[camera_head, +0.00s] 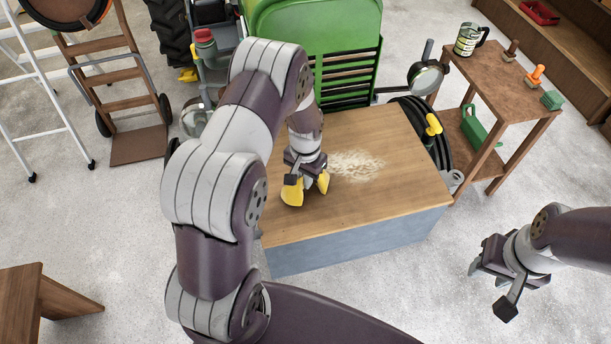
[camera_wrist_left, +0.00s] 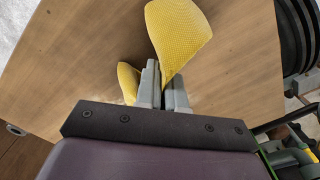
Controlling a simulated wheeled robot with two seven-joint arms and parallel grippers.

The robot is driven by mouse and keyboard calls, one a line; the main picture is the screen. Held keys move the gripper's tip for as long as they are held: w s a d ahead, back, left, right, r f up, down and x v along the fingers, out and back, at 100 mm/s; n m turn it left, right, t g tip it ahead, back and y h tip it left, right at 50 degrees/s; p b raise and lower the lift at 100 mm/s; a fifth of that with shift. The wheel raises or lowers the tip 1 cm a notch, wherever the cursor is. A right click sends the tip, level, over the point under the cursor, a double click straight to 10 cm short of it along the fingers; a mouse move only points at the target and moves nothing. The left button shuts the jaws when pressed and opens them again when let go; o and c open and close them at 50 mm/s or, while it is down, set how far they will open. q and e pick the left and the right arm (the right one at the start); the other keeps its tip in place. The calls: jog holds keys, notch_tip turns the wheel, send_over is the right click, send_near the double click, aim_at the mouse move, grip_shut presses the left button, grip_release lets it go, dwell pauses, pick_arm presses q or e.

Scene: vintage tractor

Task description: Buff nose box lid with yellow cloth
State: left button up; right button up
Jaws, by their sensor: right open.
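The nose box (camera_head: 350,238) has a grey-blue front and a flat wooden lid (camera_head: 385,195) in front of the green tractor. A pale, dusty smudge (camera_head: 356,166) lies on the lid right of my left gripper. My left gripper (camera_head: 306,180) is shut on the yellow cloth (camera_head: 292,192), low over the lid's left part. In the left wrist view the fingers (camera_wrist_left: 164,88) pinch the cloth (camera_wrist_left: 178,38), which sticks out on both sides. I cannot tell whether the cloth touches the lid. My right gripper (camera_head: 492,287) is open and empty, above the floor right of the box.
A coiled black hose (camera_head: 425,125) lies by the lid's right edge. The green tractor (camera_head: 315,40) borders the back; a wooden stool (camera_head: 40,300) stands front left.

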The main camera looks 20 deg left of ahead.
pick_arm(q)
jog(key=o, duration=1.4)
jog(key=shift+w+d, duration=0.1)
jog(key=shift+d, duration=0.05)
jog(key=shift+f, duration=0.1)
jog(key=shift+f+b, duration=0.95)
jog(key=shift+f, duration=0.25)
jog(key=shift+r, duration=0.1)
jog(key=shift+c, duration=1.2)
grip_shut()
